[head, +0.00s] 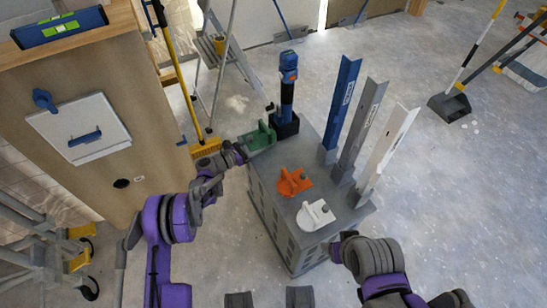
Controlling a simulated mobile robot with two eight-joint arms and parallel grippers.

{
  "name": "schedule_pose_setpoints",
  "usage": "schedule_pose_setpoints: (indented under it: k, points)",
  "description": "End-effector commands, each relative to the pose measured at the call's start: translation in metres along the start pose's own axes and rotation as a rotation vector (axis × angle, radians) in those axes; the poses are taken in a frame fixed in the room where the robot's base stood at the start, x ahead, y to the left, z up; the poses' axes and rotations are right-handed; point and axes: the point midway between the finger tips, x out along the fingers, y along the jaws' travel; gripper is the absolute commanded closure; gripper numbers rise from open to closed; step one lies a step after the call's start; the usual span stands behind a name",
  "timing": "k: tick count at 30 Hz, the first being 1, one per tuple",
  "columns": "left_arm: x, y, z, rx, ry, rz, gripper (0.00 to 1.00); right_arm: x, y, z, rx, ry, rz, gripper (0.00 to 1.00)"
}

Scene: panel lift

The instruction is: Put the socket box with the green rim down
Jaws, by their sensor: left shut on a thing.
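The green socket box (262,136) is at the back left edge of the grey block stand (283,225), beside a dark holder with a blue-topped tool. My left gripper (242,150) is shut on its near left side. I cannot tell whether the box touches the stand top or hangs just above it. My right gripper (340,247) is low by the stand's front right side, with its fingers not clear to see.
An orange piece (293,182) and a white piece (315,215) sit on the stand top. Blue (341,108), grey (362,130) and white (387,155) upright profiles stand along its right side. A wooden panel (75,130) rises at left.

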Motion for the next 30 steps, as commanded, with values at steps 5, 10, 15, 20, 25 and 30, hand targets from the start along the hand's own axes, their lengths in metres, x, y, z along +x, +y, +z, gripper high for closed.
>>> schedule_pose_setpoints:
  k: [5, 10, 15, 20, 25, 30]
  points:
    - [0.001, 0.001, -0.020, 0.001, 0.001, -0.001, 0.78, 0.004, 0.000, 0.001, 0.000, -0.001, 0.000, 0.37]
    - [0.001, 0.002, -0.037, 0.001, 0.001, -0.002, 0.78, 0.007, 0.000, 0.002, 0.000, -0.003, 0.000, 0.37]
    - [0.001, 0.004, -0.058, 0.001, 0.001, -0.002, 0.78, 0.011, 0.000, 0.004, 0.000, -0.004, 0.000, 0.37]
    - [0.001, 0.004, -0.057, 0.001, 0.001, -0.002, 0.78, 0.010, 0.000, 0.003, 0.000, -0.004, 0.000, 0.37]
    - [0.001, 0.004, -0.060, 0.001, 0.001, -0.002, 0.78, 0.014, 0.000, 0.005, 0.000, -0.005, 0.000, 0.37]
    - [0.001, 0.004, -0.059, 0.001, 0.002, -0.002, 0.00, 0.014, 0.000, 0.004, 0.000, -0.005, 0.000, 0.37]
